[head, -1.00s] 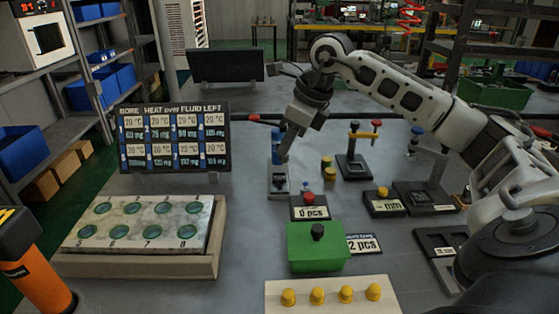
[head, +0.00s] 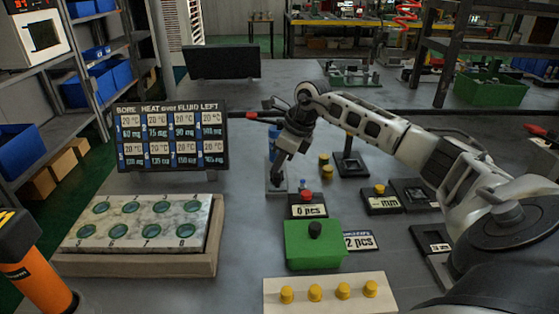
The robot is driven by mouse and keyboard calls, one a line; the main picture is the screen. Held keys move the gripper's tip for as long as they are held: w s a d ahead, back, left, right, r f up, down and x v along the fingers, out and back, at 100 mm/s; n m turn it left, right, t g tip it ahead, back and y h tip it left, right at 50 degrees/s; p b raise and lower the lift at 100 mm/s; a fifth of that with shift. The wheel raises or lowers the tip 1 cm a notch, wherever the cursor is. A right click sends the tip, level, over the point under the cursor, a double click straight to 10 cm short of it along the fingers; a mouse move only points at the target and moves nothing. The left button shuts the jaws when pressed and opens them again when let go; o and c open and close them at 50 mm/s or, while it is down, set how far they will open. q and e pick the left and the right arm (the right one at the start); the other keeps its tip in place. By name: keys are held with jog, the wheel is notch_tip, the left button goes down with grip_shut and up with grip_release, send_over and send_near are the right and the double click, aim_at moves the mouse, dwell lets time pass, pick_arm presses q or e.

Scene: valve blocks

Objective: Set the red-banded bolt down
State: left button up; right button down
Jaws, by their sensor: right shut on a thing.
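My right gripper (head: 277,177) points down over a small grey block (head: 277,190) left of the table's middle. Its fingers are shut. The red-banded bolt cannot be made out between them; it is too small and dark there, and I cannot tell whether its lower end touches the block. A blue upright thing (head: 273,142) stands just behind the fingers, partly covered by the gripper. My left gripper is not in view.
A block with a red button, marked 0 pcs (head: 308,211), is close on the right of the gripper. A green box (head: 312,252) is nearer. A plate with round green bores (head: 140,221) and a display board (head: 172,139) are left. Yellow pieces (head: 326,165) stand right.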

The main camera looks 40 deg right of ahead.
jog(key=shift+f, duration=0.15)
jog(key=c, duration=1.8)
grip_release()
jog(key=v, duration=1.2)
jog(key=shift+r, duration=0.25)
